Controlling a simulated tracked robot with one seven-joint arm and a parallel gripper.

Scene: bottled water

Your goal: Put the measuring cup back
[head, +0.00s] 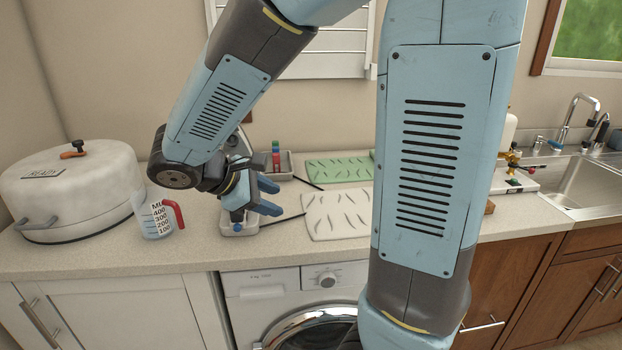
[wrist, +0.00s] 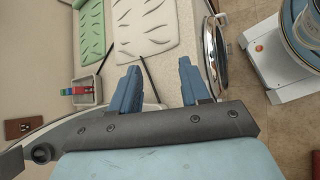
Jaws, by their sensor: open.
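The measuring cup (head: 157,216) is clear with dark numbers and a red handle. It stands upright on the counter at the left in the head view, beside the big white round pot. My gripper (head: 266,197) is to the right of the cup, over the counter near its front edge, with its blue fingers apart. In the wrist view my gripper (wrist: 158,86) is open with nothing between the fingers. The cup does not show in the wrist view.
The white lidded pot (head: 75,188) fills the counter's left end. A white patterned mat (head: 338,214) and a green one (head: 340,169) lie right of my gripper. A small grey tray (head: 285,164) stands at the back. A sink (head: 570,183) is at the far right.

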